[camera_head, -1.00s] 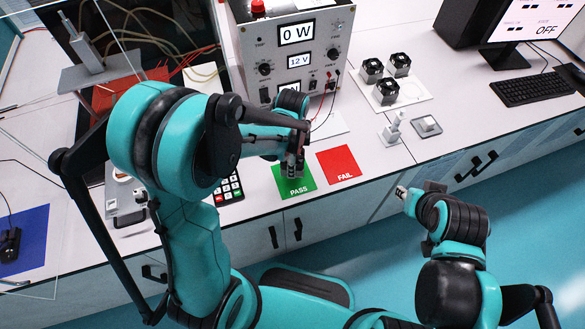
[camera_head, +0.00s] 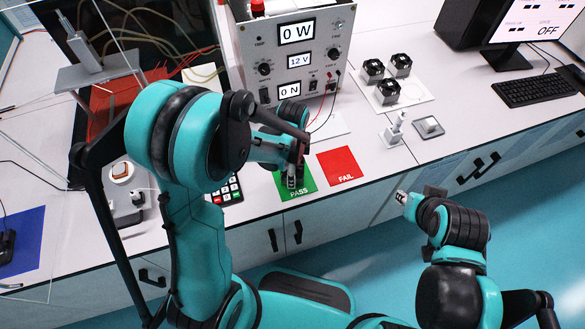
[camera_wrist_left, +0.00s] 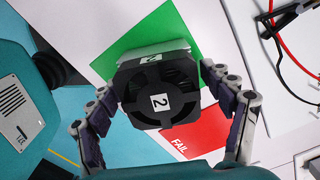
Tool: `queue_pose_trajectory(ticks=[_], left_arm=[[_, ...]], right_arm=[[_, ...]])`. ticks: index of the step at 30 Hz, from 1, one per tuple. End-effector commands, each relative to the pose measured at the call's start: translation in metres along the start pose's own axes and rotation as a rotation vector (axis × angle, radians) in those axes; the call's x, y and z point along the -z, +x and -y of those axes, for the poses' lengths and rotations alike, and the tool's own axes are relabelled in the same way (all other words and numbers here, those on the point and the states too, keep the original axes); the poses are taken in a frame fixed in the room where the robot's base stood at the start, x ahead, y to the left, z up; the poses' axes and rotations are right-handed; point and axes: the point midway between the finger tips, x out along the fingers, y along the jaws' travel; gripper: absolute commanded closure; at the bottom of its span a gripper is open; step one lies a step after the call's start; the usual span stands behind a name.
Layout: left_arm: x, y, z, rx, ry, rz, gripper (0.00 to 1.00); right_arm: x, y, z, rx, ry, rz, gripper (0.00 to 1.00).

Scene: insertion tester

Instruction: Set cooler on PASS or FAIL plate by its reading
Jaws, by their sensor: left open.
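A black fan cooler (camera_wrist_left: 155,88) labelled 2 sits between the fingers of my left gripper (camera_wrist_left: 155,80) in the left wrist view. It is over the green PASS plate (camera_wrist_left: 190,25), and its metal fins show at its upper edge. The fingers are open, one on each side of it. The red FAIL plate (camera_head: 338,165) is bare, just to the right. My right gripper (camera_head: 402,197) hangs in front of the bench; its opening is unclear.
The tester (camera_head: 312,48) shows 0 W and 12 V, with red and black leads on its right. Several coolers (camera_head: 387,91) stand on a white board (camera_head: 415,96). A keypad (camera_head: 228,190) lies left of the PASS plate.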

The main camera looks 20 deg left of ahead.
Motion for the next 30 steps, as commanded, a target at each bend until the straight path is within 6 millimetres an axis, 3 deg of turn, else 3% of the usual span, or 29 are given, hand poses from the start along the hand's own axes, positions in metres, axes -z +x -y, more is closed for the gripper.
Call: queue_pose_trajectory(ticks=[5,18,26,30], left_arm=[[0.0,-0.008,0.0,0.0,0.0,0.0,0.2],[0.0,-0.1,0.0,0.0,0.0,0.0,0.2],[-0.001,-0.125,-0.001,0.006,-0.014,-0.002,0.2],[-0.007,-0.141,-0.008,0.052,-0.122,-0.02,0.2]], right_arm=[[0.004,-0.005,0.0,0.0,0.0,0.0,0.71],[0.023,-0.032,0.0,0.0,0.0,0.0,0.71],[0.027,-0.037,0.0,0.0,0.0,0.0,0.71],[0.027,-0.037,0.0,0.0,0.0,0.0,0.71]])
